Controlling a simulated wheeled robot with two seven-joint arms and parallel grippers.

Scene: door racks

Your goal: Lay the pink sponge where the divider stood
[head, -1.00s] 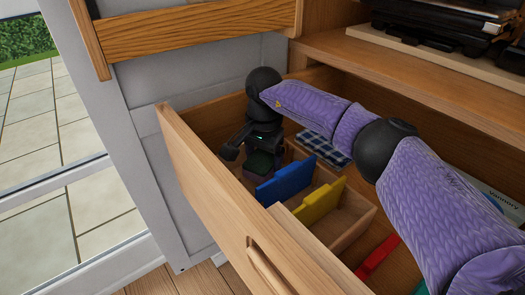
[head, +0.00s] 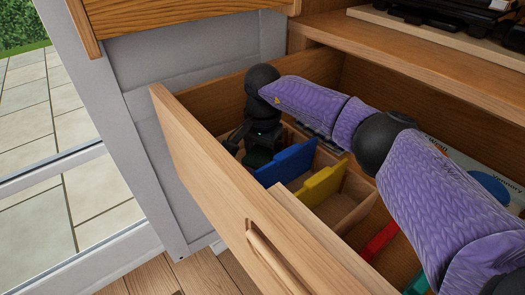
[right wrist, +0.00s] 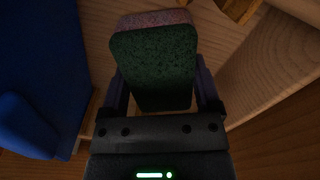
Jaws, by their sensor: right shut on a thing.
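The pink sponge (right wrist: 154,18) has a dark green scouring face (right wrist: 154,65) and a pink body showing along its far edge in the right wrist view. My right gripper (right wrist: 160,98) is shut on it, one finger on each side. In the head view the right gripper (head: 260,148) is down inside the open drawer, at its left end, beside the blue divider (head: 286,164). Only a dark green bit of the sponge (head: 257,158) shows there, below the gripper. I cannot tell whether the sponge touches the drawer floor. The left gripper is out of view.
The yellow divider (head: 321,185) stands right of the blue one, in a wooden inner box (head: 345,212). A red item (head: 379,242) and a green item (head: 416,284) lie further right. The drawer's tall front panel (head: 215,170) is close to the gripper.

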